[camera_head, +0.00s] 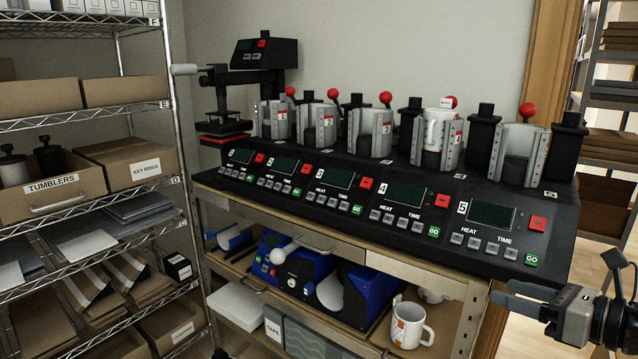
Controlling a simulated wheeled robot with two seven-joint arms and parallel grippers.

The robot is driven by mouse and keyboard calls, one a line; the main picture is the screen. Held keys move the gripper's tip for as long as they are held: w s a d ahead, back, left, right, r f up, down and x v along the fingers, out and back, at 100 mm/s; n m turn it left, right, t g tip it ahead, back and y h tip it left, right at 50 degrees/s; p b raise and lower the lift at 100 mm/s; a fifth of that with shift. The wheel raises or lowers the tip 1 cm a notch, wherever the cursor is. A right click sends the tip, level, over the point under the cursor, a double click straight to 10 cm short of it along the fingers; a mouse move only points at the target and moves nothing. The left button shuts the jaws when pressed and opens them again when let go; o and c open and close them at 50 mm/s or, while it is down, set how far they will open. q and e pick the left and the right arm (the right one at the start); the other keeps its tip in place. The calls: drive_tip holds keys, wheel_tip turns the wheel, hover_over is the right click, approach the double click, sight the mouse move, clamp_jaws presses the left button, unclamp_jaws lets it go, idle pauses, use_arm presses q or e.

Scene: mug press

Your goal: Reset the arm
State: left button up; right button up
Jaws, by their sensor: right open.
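My right gripper (508,293) comes in from the lower right edge, its fingers pointing left. It is open and empty, in front of and below the right end of the mug press (372,195). The press has several numbered stations, each with a screen, buttons and a metal clamp. A white mug (432,131) sits in the clamp of station 4, partly hidden by the clamp. The other clamps look empty. My left gripper is not in view.
A white mug with an orange pattern (408,325) stands on the shelf below the press, with another mug (431,296) behind it. A blue machine (290,268) is left of them. A wire rack (88,220) with boxes fills the left side. Another rack (610,110) stands far right.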

drive_tip(key=s+a+f+m+h, duration=0.2)
drive_tip(key=s+a+f+m, duration=0.15)
drive_tip(key=f+m, duration=0.55)
drive_tip(key=s+a+f+m+h, duration=0.3)
drive_tip(key=s+f+m, duration=0.2)
drive_tip(key=f+m, duration=0.45)
drive_tip(key=s+a+f+m+h, duration=0.2)
drive_tip(key=s+a+f+m, duration=0.2)
drive_tip(key=f+m, duration=0.55)
drive_tip(key=s+a+f+m+g, duration=0.2)
drive_tip(key=s+a+m, duration=0.4)
drive_tip(key=a+m, duration=0.2)
drive_tip(key=shift+s+m+g+y, duration=0.15)
drive_tip(key=shift+m+g+y, duration=0.2)
drive_tip(key=shift+m, duration=0.85)
